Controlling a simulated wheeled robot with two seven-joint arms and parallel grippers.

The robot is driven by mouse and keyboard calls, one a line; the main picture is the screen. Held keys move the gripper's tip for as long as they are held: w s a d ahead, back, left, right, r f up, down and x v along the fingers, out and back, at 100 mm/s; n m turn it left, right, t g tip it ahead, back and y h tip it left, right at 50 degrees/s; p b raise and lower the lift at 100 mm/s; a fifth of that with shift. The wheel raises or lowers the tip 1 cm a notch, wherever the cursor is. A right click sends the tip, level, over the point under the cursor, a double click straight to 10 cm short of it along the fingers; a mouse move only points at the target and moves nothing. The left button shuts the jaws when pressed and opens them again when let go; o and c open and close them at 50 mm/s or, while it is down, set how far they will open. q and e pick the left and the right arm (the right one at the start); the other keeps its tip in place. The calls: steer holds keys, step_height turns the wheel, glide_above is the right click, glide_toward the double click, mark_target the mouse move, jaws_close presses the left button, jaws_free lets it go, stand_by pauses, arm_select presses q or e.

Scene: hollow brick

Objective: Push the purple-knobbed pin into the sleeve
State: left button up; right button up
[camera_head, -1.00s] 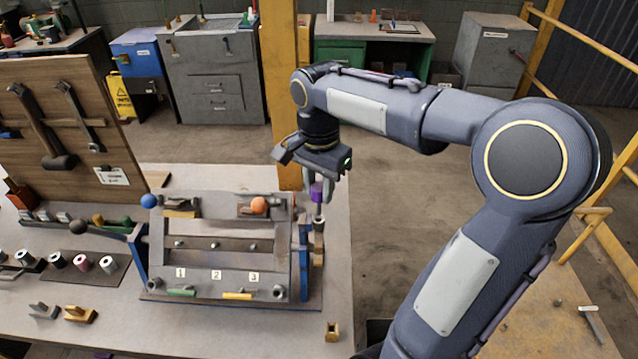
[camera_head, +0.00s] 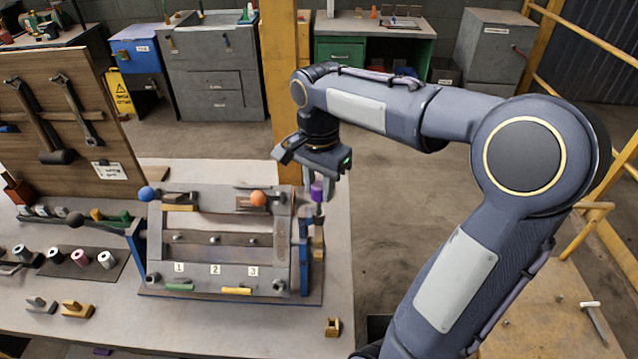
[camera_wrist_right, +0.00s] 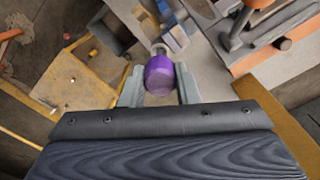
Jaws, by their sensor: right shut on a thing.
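The purple-knobbed pin (camera_head: 317,191) stands upright at the right side of the grey fixture (camera_head: 217,240), its shaft pointing down. My right gripper (camera_head: 316,188) is shut on the purple knob from above. In the right wrist view the purple knob (camera_wrist_right: 160,76) sits between the two fingers (camera_wrist_right: 159,88). Below the knob, a ring-shaped sleeve (camera_wrist_right: 159,49) shows just beyond it; how deep the pin is in it cannot be told. My left gripper is not in view.
A tool board (camera_head: 50,130) stands at the left. Small spools (camera_head: 80,257) lie left of the fixture. A small brass block (camera_head: 332,327) lies at the table's front right.

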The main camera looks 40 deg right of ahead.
mark_target(319, 199)
steer(key=shift+f+b, duration=1.45)
steer(key=shift+f, duration=0.55)
stand_by(0.4)
steer(key=o, duration=1)
steer(key=shift+o, duration=0.2)
step_height(319, 199, up, 8)
steer(key=shift+f, duration=0.1)
